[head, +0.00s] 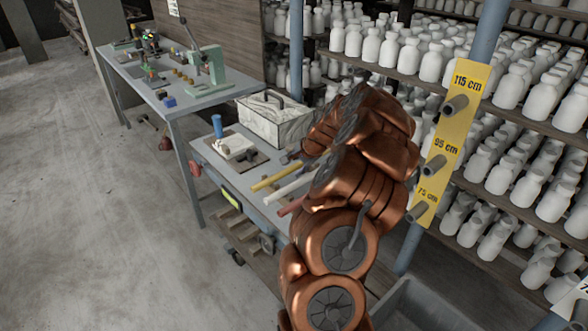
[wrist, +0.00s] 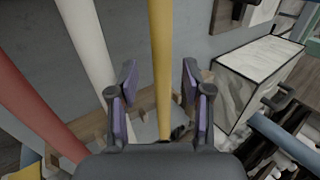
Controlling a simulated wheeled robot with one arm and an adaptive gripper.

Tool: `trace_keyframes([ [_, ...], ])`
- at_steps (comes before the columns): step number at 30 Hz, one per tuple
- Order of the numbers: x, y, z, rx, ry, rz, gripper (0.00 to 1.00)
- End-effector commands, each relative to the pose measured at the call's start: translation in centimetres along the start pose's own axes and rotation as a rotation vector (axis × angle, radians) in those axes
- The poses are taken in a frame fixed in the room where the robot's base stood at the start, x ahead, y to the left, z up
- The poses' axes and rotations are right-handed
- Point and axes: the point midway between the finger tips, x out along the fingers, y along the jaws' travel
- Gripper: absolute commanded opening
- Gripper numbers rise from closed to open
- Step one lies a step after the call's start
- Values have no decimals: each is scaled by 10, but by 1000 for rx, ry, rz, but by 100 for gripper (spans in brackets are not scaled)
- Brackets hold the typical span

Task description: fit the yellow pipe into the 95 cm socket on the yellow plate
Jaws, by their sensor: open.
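The yellow pipe (head: 276,177) lies on the near grey table beside a white pipe (head: 289,188) and a red pipe (head: 291,206). In the wrist view, my gripper (wrist: 159,78) is open, with one finger on each side of the yellow pipe (wrist: 161,45). Gaps show between the pipe and both fingers. I cannot tell how far the pipe is below the fingertips. The yellow plate (head: 458,112) is fixed upright at the right, with three grey sockets marked 115, 95 and 75 cm. The 95 cm socket (head: 434,165) is the middle one and looks empty. My arm mostly hides my gripper in the head view.
A marbled box (head: 272,118) stands behind the pipes and shows at right in the wrist view (wrist: 250,78). A blue-topped tool (head: 218,128) stands on the near table (head: 213,155). Shelves of white bottles (head: 400,55) fill the back.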

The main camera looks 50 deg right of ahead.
Motion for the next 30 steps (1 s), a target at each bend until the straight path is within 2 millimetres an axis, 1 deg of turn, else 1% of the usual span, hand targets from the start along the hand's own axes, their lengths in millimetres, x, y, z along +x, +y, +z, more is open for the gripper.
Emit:
trace_keyframes([
  [3,-14,3,-2,0,4,-3,49],
  [9,-39,3,-3,0,4,-4,49],
  [12,-47,3,-2,0,3,-2,49],
  [20,-54,3,-2,1,2,-1,49],
  [22,-54,1,2,-9,-3,0,49],
  [23,-54,-1,7,-20,-8,2,49],
  [26,-60,-12,38,-92,-44,9,49],
  [27,-63,-18,59,-139,-67,15,49],
  [29,-70,-23,96,-223,-110,32,49],
  [30,-75,-25,122,-285,-139,45,49],
])
